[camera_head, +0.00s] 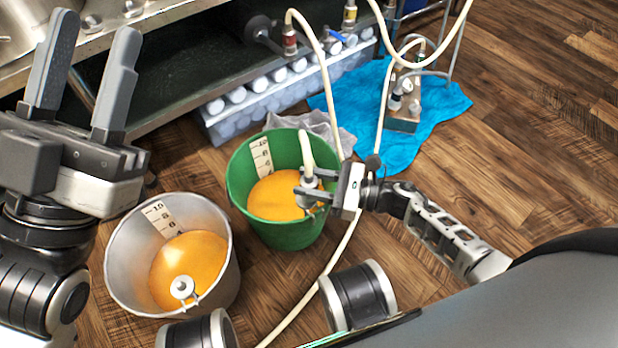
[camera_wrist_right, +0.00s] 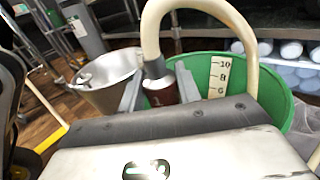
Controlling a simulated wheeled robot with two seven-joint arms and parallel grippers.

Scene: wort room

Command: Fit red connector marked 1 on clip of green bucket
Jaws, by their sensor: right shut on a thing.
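The red connector marked 1 (camera_wrist_right: 160,92) hangs from the end of a cream hose in the right wrist view, between the two fingers of my right gripper (camera_wrist_right: 159,95). In the head view, my right gripper (camera_head: 304,190) is shut on it at the right side of the green bucket (camera_head: 240,195), over the orange liquid. A pale clip part (camera_head: 311,203) shows just under the fingers. The fingers partly hide it, so I cannot tell whether the connector touches it. My left gripper (camera_head: 92,45) is open and empty at upper left.
A metal bucket (camera_head: 120,265) with a white ring clip (camera_head: 183,287) stands left of the green one. Other connectors hang on hoses at the bench. A blue cloth (camera_head: 440,105) lies behind right. A hose (camera_head: 335,258) runs along the floor.

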